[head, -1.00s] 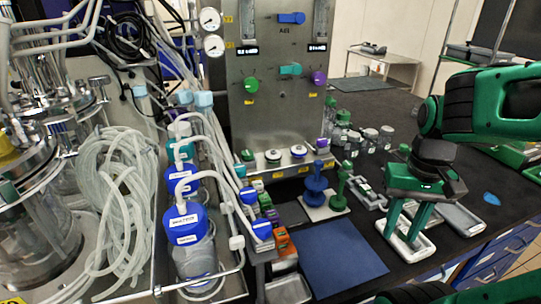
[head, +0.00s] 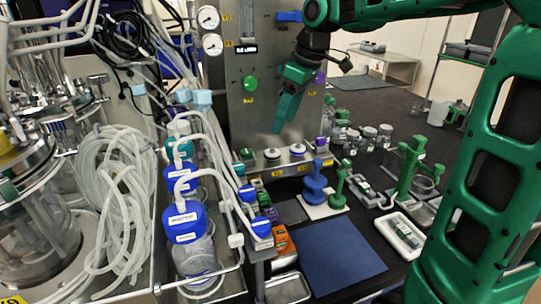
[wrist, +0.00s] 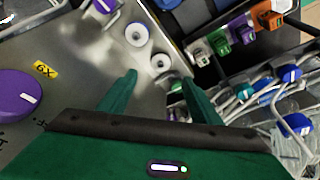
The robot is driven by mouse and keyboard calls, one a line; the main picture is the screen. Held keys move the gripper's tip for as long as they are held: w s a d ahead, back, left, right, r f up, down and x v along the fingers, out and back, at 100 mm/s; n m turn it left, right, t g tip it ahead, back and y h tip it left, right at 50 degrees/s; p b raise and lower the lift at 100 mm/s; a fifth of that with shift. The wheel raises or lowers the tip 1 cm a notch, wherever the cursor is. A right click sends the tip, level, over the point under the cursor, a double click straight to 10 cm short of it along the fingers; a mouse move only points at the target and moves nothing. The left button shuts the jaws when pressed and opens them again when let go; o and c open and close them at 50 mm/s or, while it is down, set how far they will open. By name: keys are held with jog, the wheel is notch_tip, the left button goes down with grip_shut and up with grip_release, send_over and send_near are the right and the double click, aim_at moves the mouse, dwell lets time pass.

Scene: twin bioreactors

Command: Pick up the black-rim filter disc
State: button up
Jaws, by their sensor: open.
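Two small round discs sit on the steel ledge at the foot of the panel: a left disc (head: 272,154) and a right disc (head: 297,149). In the wrist view, two white discs with dark centres show, one farther (wrist: 137,34) and one close to the fingertips (wrist: 160,63). My gripper (head: 279,128) points down in front of the panel, above the ledge and apart from the discs. In the wrist view its fingers (wrist: 160,86) are spread and empty.
The steel panel (head: 262,110) with knobs stands close behind my gripper. A purple knob (wrist: 18,95) shows in the wrist view. Tubing and blue-capped bottles (head: 184,222) crowd the left. A blue mat (head: 338,258) lies clear in front.

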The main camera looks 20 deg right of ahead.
aim_at(273, 150)
jog(key=x, duration=1)
jog(key=shift+a+f, duration=0.1)
jog(key=shift+c, duration=0.2)
jog(key=c, duration=1)
